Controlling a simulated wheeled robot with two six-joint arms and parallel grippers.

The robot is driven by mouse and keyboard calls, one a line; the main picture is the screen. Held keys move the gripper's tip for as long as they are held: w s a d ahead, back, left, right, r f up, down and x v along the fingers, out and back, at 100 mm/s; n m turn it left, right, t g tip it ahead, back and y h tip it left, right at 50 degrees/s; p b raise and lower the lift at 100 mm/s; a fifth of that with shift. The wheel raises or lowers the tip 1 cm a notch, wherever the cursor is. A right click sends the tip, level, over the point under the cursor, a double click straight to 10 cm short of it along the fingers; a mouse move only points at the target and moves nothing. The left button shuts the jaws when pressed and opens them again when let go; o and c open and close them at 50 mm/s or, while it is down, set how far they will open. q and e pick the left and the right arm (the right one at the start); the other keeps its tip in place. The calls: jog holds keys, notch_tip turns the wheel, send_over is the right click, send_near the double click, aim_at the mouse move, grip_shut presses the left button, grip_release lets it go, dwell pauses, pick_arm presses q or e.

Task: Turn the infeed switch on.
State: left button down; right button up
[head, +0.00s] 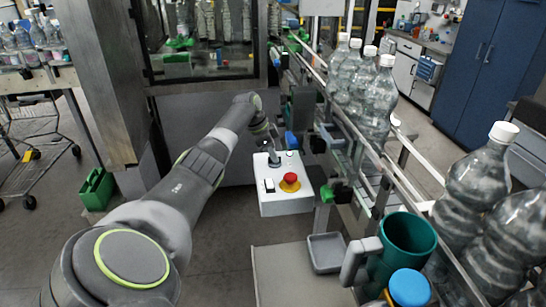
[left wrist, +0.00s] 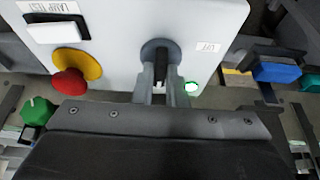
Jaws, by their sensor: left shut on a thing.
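A white control box (head: 290,203) stands in the middle of the head view, beside the conveyor. The infeed switch is a dark rotary knob on a round grey base (left wrist: 152,46) in the left wrist view. My left gripper (head: 274,152) reaches down to the far left part of the box. In the left wrist view its two fingers (left wrist: 162,80) are shut on the knob, one on each side. The fingers hide part of the knob, and its exact angle is hard to tell. A label (left wrist: 208,47) beside it is too blurred to read. My right gripper is not in view.
The box also carries a red mushroom button (head: 290,179) on a yellow ring, a white lamp-test button (left wrist: 57,32) and a small green-rimmed lamp (left wrist: 192,87). Bottles (head: 374,100) line the conveyor at right. A teal mug (head: 410,237) stands at the front right.

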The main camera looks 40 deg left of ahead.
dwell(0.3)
pick_arm(q)
jog(key=c, duration=1.5)
grip_release()
jog(key=shift+o, duration=0.2)
jog(key=shift+a+r, duration=0.1)
jog(key=b+v, duration=0.4)
jog(key=v, duration=1.3)
jog(key=shift+r, duration=0.2)
